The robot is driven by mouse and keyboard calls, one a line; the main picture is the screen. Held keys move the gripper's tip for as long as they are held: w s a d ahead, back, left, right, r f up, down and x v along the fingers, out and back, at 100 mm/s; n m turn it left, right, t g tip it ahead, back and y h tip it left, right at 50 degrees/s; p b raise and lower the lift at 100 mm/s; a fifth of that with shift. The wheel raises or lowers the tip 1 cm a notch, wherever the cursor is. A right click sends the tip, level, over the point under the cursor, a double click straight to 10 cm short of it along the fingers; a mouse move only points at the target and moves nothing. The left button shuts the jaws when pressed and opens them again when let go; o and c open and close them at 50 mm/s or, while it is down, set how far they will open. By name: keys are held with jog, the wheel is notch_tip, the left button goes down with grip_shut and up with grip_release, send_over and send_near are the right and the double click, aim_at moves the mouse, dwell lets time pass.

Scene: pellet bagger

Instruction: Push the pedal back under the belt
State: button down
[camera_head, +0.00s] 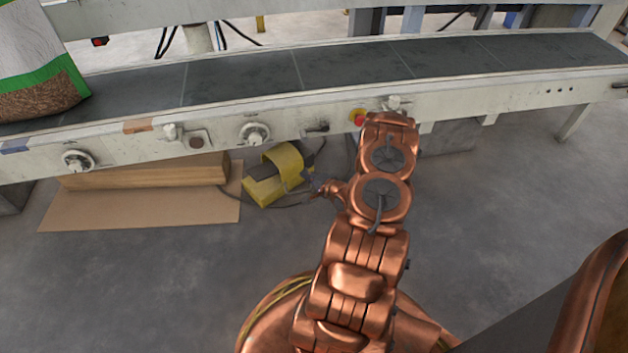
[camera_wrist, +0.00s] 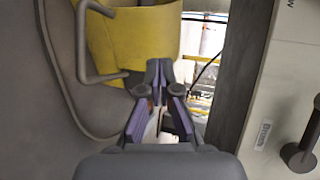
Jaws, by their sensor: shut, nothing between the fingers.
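The yellow foot pedal (camera_head: 284,160) stands on the floor in front of the belt's lower frame, its hood open towards the front left and a dark tread inside. In the wrist view its yellow hood (camera_wrist: 150,32) fills the upper left, with a bent grey metal bar on it. My gripper (camera_head: 309,177) is just right of the pedal, low near the floor. In the wrist view my gripper (camera_wrist: 158,66) is shut and empty, its tips at the hood's lower right edge. I cannot tell whether they touch it. The belt (camera_head: 240,82) runs above and behind the pedal.
The belt's side rail carries knobs and a red button (camera_head: 359,117). A pellet bag (camera_head: 40,70) stands on the belt. Floor at right is clear.

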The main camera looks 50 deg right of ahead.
aim_at(288, 162)
jog(key=r+b+x, duration=0.1)
jog(key=b+x, duration=0.2)
jog(key=x, duration=0.5)
jog(key=shift+w, duration=0.2)
jog(key=shift+w+r, duration=0.1)
jog(key=shift+r, duration=0.05)
